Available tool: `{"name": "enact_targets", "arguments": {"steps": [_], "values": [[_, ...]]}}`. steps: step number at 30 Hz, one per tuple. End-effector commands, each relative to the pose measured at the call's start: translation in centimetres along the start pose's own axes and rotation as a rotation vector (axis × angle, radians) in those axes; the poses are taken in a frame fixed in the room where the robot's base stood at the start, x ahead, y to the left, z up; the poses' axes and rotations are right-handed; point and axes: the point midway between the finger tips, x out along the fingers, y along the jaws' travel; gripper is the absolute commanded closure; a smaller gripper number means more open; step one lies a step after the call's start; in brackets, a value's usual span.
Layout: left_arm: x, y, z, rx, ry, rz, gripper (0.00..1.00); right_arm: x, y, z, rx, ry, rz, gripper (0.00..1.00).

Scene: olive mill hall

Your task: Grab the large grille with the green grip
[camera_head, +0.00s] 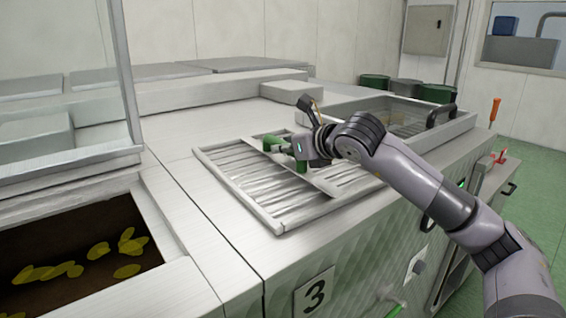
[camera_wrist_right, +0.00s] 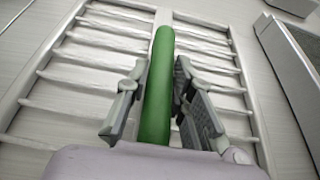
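The large grille (camera_head: 252,177), a pale metal frame with slats and a center bar, lies flat on the machine top. Its green grip (camera_head: 273,143) stands at the center bar and is partly hidden by my right gripper (camera_head: 297,147). In the right wrist view, the green grip (camera_wrist_right: 157,95) runs lengthwise between the two fingers of my right gripper (camera_wrist_right: 162,75). The fingers are open on either side of it, with narrow gaps showing. Grille slats (camera_wrist_right: 95,75) show behind them. My left gripper is not in view.
An open hopper (camera_head: 75,255) with yellowish pieces inside is at the lower left. A clear-lidded bay (camera_head: 405,118) with a dark handle (camera_head: 441,114) lies right of the grille. A small raised block (camera_head: 290,91) stands behind it. The surface left of the grille is clear.

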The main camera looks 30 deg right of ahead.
Motion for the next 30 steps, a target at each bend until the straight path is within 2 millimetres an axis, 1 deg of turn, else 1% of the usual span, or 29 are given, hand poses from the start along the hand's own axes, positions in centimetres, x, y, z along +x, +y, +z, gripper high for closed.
{"name": "enact_targets", "arguments": {"steps": [1,9,27,28,30], "values": [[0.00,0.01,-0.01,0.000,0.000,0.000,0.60,-0.02,-0.01,0.02,0.000,0.000,0.000,0.83],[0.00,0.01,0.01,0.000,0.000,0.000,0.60,-0.03,-0.02,0.03,0.000,0.000,0.000,1.00],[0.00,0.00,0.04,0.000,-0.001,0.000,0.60,-0.05,-0.03,0.06,0.000,-0.001,-0.001,1.00],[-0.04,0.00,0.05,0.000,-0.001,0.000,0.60,-0.24,-0.07,0.51,-0.001,-0.013,-0.001,1.00],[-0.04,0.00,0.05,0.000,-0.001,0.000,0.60,-0.24,-0.07,0.51,-0.001,-0.013,-0.001,1.00]]}}
